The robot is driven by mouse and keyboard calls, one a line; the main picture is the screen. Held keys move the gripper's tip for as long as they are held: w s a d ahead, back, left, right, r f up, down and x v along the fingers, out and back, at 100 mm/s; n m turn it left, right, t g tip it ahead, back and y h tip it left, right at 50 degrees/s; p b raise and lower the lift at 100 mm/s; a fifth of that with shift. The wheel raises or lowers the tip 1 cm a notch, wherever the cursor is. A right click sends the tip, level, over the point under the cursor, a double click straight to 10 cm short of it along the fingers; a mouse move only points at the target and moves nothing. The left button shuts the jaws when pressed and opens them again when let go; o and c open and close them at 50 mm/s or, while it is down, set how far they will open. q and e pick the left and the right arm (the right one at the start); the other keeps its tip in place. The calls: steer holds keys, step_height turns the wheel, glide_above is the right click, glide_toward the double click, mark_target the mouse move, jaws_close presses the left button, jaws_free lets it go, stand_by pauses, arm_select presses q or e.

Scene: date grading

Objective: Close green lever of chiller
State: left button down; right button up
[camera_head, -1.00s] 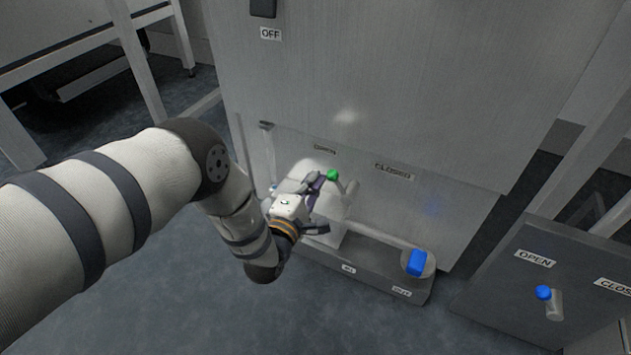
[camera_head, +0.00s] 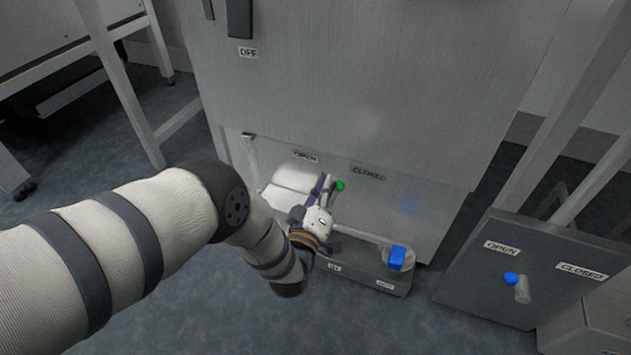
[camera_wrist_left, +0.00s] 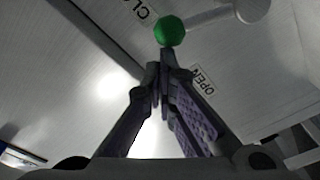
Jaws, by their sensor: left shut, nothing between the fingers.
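The chiller's green lever knob (camera_head: 340,186) is on the lower front panel, between and a little below the OPEN label (camera_head: 304,156) and the CLOSED label (camera_head: 368,172). In the left wrist view the round green knob (camera_wrist_left: 170,30) sits on a pale lever arm running to a pivot at the upper right. My left gripper (camera_head: 327,182) is shut and empty. Its fingertips (camera_wrist_left: 160,75) are right beside the knob on its OPEN side; I cannot tell whether they touch it. In the head view, my gripper hides the lever's arm. My right gripper is not in view.
A separate panel with a blue-tipped lever (camera_head: 518,285) is at the right. A dark switch with an OFF label (camera_head: 248,53) is above. Metal frame legs stand at the left.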

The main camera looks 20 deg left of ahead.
arm_select(q)
steer(key=d+m, duration=0.2)
steer(key=m, duration=0.1)
steer(key=shift+d+f, duration=0.2)
steer(key=shift+f, duration=0.05)
steer(key=shift+d+f, duration=0.2)
steer(key=shift+d, duration=0.25)
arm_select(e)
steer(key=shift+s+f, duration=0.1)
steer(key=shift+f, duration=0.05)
arm_select(q)
steer(key=shift+d, duration=0.15)
